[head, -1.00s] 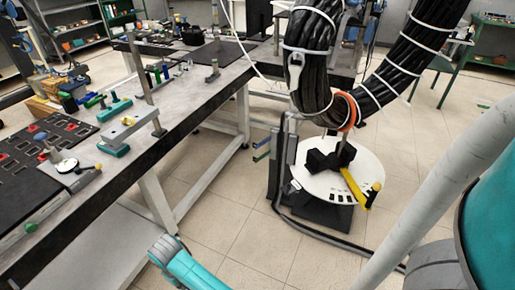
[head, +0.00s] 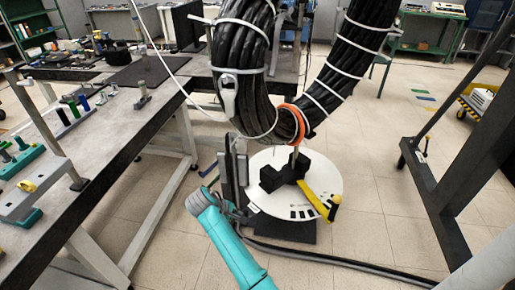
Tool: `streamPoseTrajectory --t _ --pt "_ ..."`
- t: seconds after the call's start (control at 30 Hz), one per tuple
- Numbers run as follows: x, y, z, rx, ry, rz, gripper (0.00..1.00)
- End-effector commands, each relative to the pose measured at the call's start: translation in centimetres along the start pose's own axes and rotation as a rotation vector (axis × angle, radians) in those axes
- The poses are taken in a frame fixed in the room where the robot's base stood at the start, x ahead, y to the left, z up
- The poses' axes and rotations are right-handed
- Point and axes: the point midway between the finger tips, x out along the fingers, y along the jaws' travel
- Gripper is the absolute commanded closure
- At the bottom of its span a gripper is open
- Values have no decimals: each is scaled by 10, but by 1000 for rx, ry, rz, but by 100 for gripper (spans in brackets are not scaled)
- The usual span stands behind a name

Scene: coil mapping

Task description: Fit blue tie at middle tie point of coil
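The coil (head: 240,60) is a thick black cable bundle hanging in a U, wrapped by several white ties. An orange band (head: 293,125) goes round its lowest bend, above a round white stand plate (head: 318,172). I cannot make out a blue tie on the coil or elsewhere. My teal arm reaches up from the bottom, left of the plate. A small dark part at its end, probably my gripper (head: 236,211), shows low beside the stand's grey upright. Its fingers are too small and partly hidden to tell open from shut, or whether it holds anything.
A long workbench (head: 120,140) with teal fixtures and small coloured pegs (head: 83,102) runs along the left. A yellow-handled black clamp (head: 318,200) lies on the plate. A dark frame (head: 428,195) stands at the right. A cable crosses the floor. Open tiles lie between.

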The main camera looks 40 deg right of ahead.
Motion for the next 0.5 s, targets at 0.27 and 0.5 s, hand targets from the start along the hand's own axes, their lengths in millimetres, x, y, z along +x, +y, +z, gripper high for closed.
streamPoseTrajectory --t 0.27,0.5 --pt "-27 85 18 -270 119 501 100" --pt "-58 136 33 -381 266 843 100"
